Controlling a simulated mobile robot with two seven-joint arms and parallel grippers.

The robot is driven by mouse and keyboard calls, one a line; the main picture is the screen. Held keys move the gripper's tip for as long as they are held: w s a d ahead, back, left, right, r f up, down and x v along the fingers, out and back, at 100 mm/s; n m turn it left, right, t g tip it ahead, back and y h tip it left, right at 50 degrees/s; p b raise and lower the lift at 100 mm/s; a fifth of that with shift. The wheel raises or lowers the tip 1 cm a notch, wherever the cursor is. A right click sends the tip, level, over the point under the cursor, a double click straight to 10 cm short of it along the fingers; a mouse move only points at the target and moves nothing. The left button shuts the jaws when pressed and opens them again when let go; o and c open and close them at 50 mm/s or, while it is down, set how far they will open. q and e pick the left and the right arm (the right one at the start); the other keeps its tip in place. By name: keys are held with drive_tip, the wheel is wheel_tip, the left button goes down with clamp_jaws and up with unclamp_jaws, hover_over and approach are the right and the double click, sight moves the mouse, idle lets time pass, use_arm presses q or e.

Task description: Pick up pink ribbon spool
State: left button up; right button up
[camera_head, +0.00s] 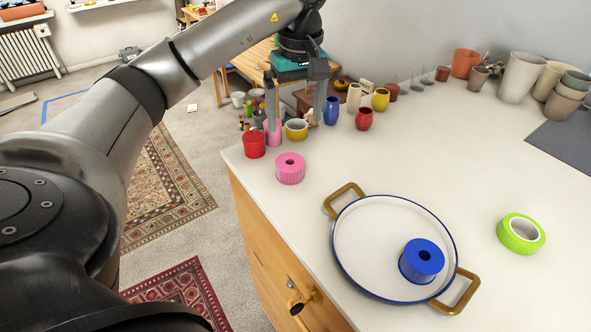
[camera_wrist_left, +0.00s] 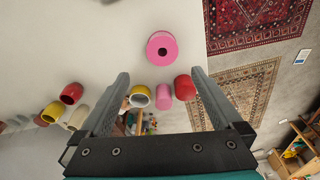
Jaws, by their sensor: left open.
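The pink ribbon spool (camera_head: 290,175) stands flat on the white countertop near its left edge, with its round hole facing up. It also shows in the left wrist view (camera_wrist_left: 168,58), at the top centre, beyond the fingertips. My left gripper (camera_head: 295,115) is open and points down, above and behind the spool in the head view. In the left wrist view its fingers (camera_wrist_left: 160,73) are spread wide with nothing held between them. The spool is apart from the fingers and fully visible. My right gripper is not in view.
A red pot (camera_head: 254,145), a pink cup (camera_head: 272,133) and a yellow pot (camera_head: 297,130) stand close behind the spool. A white tray (camera_head: 365,235) with brass handles holds a blue spool (camera_head: 423,258). A green roll (camera_head: 533,238) lies right. Counter between spool and tray is clear.

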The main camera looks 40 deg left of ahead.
use_arm(q)
hover_over(290, 158)
drive_tip(key=s+d, duration=0.1)
drive_tip(key=d, duration=0.1)
wheel_tip(290, 158, down, 7)
drive_tip(key=shift+s+r, duration=0.1)
drive_tip(key=f, duration=0.1)
drive_tip(key=f+p, duration=0.1)
drive_tip(key=f, duration=0.2)
drive_tip(key=shift+a+f+p, duration=0.2)
drive_tip(key=shift+a+p, duration=0.15)
drive_tip(key=shift+a, duration=0.05)
drive_tip(key=shift+f, duration=0.4)
drive_tip(key=c, duration=1.2)
drive_tip(key=shift+c, duration=0.2)
